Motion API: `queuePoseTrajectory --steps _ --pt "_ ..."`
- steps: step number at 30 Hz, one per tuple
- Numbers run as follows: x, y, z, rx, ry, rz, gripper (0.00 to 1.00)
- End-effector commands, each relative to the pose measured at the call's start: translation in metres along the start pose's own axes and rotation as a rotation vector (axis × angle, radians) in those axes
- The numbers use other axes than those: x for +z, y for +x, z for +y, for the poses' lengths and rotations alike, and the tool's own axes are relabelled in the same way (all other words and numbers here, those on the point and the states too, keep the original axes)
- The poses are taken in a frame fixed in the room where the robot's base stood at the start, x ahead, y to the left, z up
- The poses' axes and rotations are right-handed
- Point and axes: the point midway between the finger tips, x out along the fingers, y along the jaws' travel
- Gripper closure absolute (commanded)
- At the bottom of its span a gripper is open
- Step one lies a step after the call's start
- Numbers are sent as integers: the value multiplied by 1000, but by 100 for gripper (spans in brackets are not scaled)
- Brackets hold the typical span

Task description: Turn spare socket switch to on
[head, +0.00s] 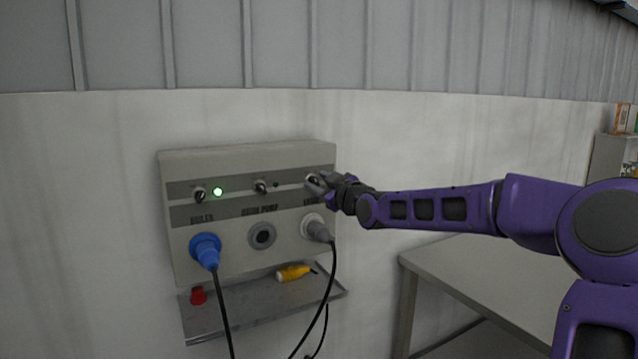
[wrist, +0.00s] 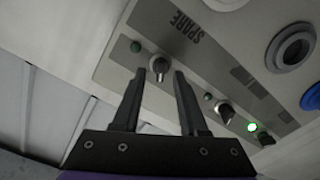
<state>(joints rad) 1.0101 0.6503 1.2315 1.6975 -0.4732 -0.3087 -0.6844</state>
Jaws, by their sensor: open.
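The socket panel (head: 240,162) is a grey box on the wall with three rotary switches. The spare socket switch (wrist: 159,67) is a small round knob with a pale face, below the SPARE label (wrist: 185,28) in the wrist view. Its lamp (wrist: 135,46) is dark green and looks unlit. My gripper (head: 320,183) is at the panel's right end, hiding most of the spare switch in the head view. In the wrist view my gripper (wrist: 159,73) is open, one finger on each side of the knob. Whether the fingers touch it, I cannot tell.
The middle switch (head: 261,187) has a dark lamp; the boiler switch (head: 199,195) has a lit green lamp (head: 218,191). A grey plug (head: 316,229) and blue plug (head: 205,249) have hanging cables. A tray (head: 250,311) holds a yellow item (head: 293,273). A table (head: 480,270) stands right.

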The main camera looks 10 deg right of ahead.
Motion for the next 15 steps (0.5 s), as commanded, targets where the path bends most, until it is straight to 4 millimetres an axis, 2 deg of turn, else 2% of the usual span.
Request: queuePoseTrajectory --steps 5,8,12,15 --pt "0 0 0 0 0 0 57" --pt "0 0 0 0 0 0 72" --pt "0 0 0 0 0 0 97" --pt "0 0 0 0 0 0 100"
